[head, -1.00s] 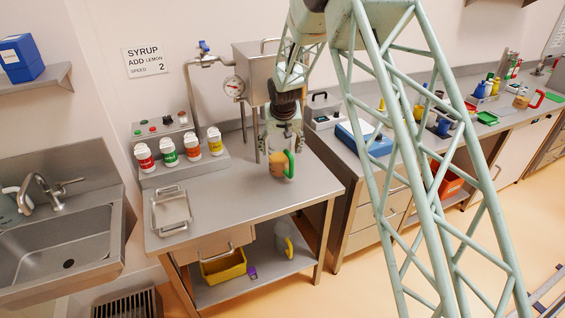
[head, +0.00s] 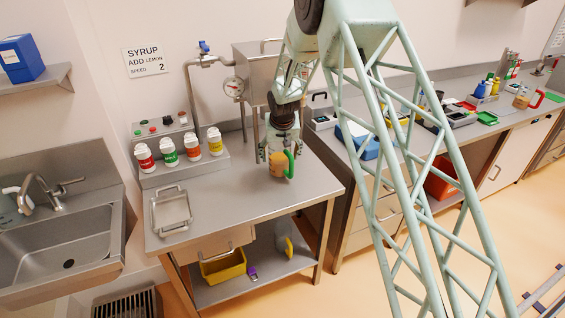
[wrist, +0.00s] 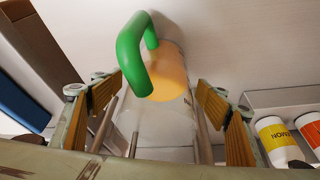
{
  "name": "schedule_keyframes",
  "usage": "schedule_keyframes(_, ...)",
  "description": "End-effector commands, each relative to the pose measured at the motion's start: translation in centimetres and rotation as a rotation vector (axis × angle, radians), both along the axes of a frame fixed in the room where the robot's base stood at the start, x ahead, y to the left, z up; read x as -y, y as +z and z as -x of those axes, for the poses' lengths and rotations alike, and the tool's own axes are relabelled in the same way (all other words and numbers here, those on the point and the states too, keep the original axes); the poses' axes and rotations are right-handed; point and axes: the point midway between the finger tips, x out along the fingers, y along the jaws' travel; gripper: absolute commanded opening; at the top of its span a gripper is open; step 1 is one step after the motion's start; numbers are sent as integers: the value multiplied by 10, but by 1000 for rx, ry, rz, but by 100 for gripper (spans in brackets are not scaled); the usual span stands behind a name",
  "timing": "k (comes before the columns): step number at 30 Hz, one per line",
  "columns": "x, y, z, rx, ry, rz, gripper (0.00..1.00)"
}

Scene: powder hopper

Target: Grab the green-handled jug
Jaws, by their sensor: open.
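The green-handled jug (head: 278,166) stands on the steel table below the hopper, with orange contents in its clear body. Its green handle (head: 289,163) faces right in the head view. In the wrist view my gripper (wrist: 160,108) is open, with one padded finger on each side of the jug (wrist: 170,75). Gaps show between the pads and the jug. The green handle (wrist: 131,55) rises toward the upper left there.
Several lidded bottles (head: 192,146) stand on a ledge to the left. A metal tray (head: 171,211) lies at the table's front left. The hopper (head: 262,72) with its gauge is behind my arm. The table's middle is clear.

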Motion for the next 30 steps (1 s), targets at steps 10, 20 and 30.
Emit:
schedule_keyframes(10,0,-1,-1,0,0,0,68)
schedule_keyframes(20,0,-1,-1,0,0,0,63)
schedule_keyframes(30,0,-1,-1,0,0,0,32)
